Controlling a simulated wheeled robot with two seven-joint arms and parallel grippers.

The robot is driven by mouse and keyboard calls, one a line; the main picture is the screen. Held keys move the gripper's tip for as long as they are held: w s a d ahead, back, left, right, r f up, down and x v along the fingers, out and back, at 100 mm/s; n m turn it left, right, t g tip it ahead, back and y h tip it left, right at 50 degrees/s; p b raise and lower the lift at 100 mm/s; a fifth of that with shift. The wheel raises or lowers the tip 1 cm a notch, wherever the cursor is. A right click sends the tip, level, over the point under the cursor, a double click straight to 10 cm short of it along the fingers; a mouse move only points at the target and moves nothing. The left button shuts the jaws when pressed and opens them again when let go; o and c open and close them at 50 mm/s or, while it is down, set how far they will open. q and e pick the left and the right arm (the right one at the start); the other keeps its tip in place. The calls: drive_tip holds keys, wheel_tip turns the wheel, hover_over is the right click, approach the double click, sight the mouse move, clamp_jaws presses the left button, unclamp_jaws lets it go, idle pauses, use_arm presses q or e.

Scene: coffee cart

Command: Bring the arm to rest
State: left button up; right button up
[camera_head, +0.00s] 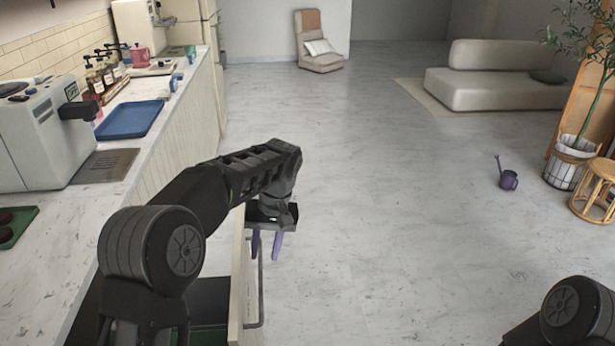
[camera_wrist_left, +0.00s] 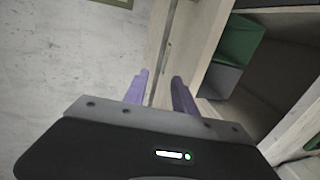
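My left gripper (camera_head: 267,245) points down beside the front panel of an open drawer (camera_head: 238,300) under the counter. Its two purple fingers are apart, with a clear gap between them. In the left wrist view the same gripper (camera_wrist_left: 159,88) shows nothing clasped between its fingers. The drawer's thin bar handle (camera_head: 262,290) is close to the fingers. I cannot tell whether the fingertips touch it. My left arm reaches over the drawer with its elbow bent. Of my right arm only a dark joint shows at the bottom right; its gripper is out of view.
The counter (camera_head: 50,250) runs along the left with a coffee machine (camera_head: 35,135), a blue tray (camera_head: 130,120) and several bottles. A green box (camera_wrist_left: 235,45) is in the drawer.

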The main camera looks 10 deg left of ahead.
use_arm(q)
drive_tip(key=w+d+f+m+t+h, duration=0.2)
drive_tip(key=w+d+f+m+t, duration=0.15)
drive_tip(key=d+f, duration=0.35)
drive_tip(key=s+d+f+h, duration=0.35)
drive_tip(key=d+f, duration=0.25)
drive_tip(key=f, duration=0.4)
drive_tip(key=s+f, duration=0.5)
drive_tip(key=s, duration=0.5)
drive_tip(key=s+f+n+g, duration=0.1)
drive_tip(key=s+f, duration=0.3)
drive_tip(key=s, duration=0.6)
drive_tip(key=s+d+f+g, duration=0.1)
drive_tip(key=s+f, duration=0.4)
drive_tip(key=s, duration=0.6)
drive_tip(key=shift+f+n+h, duration=0.3)
drive_tip(key=shift+n+h, duration=0.05)
